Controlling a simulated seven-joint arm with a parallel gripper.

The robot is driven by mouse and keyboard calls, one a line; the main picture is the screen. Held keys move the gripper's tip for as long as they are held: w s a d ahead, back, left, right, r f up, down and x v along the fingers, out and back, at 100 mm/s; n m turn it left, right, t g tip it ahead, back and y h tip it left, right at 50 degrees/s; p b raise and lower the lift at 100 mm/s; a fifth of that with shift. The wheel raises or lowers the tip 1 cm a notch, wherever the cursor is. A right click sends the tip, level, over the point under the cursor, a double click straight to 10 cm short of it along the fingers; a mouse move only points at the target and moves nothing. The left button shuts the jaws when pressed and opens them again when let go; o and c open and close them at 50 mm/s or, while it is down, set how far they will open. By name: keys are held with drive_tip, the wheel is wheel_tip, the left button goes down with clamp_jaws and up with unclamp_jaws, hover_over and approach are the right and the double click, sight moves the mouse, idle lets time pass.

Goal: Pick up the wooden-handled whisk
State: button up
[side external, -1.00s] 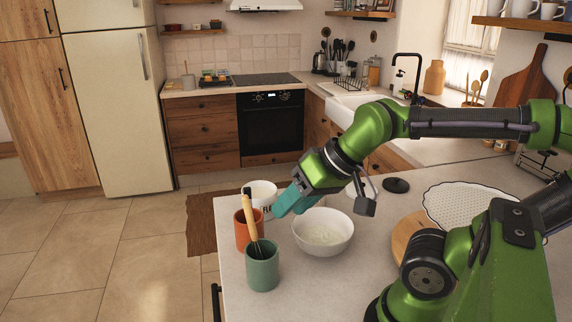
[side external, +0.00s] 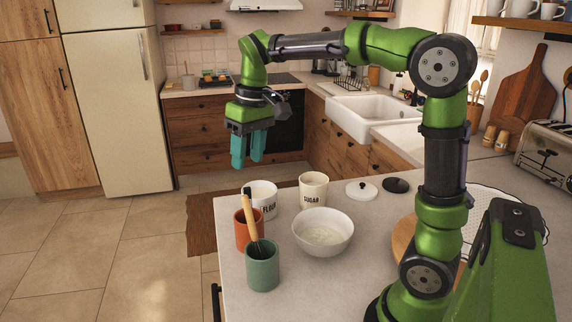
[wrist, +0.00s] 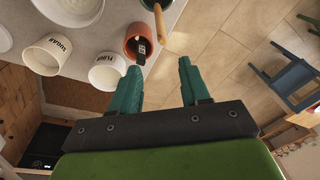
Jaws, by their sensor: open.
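The wooden-handled whisk (side external: 250,219) leans upright in a green cup (side external: 262,272) at the counter's near left corner, with its wire end down in the cup. In the wrist view its handle (wrist: 159,24) shows at the top, just beyond my fingertips. My gripper (side external: 248,164) is open and empty, pointing down, well above the cups and beyond them in the side view. In the wrist view, nothing is between the fingers (wrist: 159,67).
An orange cup (side external: 241,240) holding a dark item stands close beside the green cup. A flour canister (side external: 265,193), sugar canister (side external: 313,190) and white bowl (side external: 323,240) stand nearby. Lids (side external: 361,190) lie behind. Floor lies left of the counter edge.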

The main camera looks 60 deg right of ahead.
wheel_tip(320, 180, up, 3)
drive_tip(key=n+g, duration=0.1)
approach(247, 217)
drive_tip(key=shift+n, duration=0.3)
drive_tip(key=f, duration=0.6)
drive_tip(key=w+f, duration=0.1)
drive_tip(key=f, duration=0.2)
clamp_jaws()
